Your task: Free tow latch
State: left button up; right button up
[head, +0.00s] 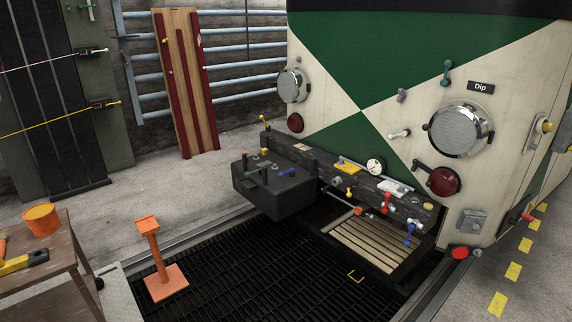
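No part carries a readable tow latch label, so I cannot tell which one it is. A dark coupler box (277,188) juts out from the tram's front, with small black, green, red and blue levers on top. Behind it a dark bumper beam (320,160) runs across the tram's front. On the beam are a yellow handle (348,166), a red lever (386,202), a blue lever (409,233) and a round white gauge (375,166). Neither of my grippers shows in the head view.
The green and cream tram front (370,80) has two round lamps. A black grating (270,265) covers the pit, with an orange stand (148,228) at its left. A wooden bench (70,250) holds an orange tin (41,219) and a yellow tool (22,262). Pale floor lies beyond.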

aim_at(247, 174)
jog(key=i+u, duration=0.15)
jog(key=i, duration=0.35)
jog(key=i+l+u, duration=0.1)
jog(key=i, duration=0.4)
jog(key=i+l+u, duration=0.15)
jog(key=i, duration=0.35)
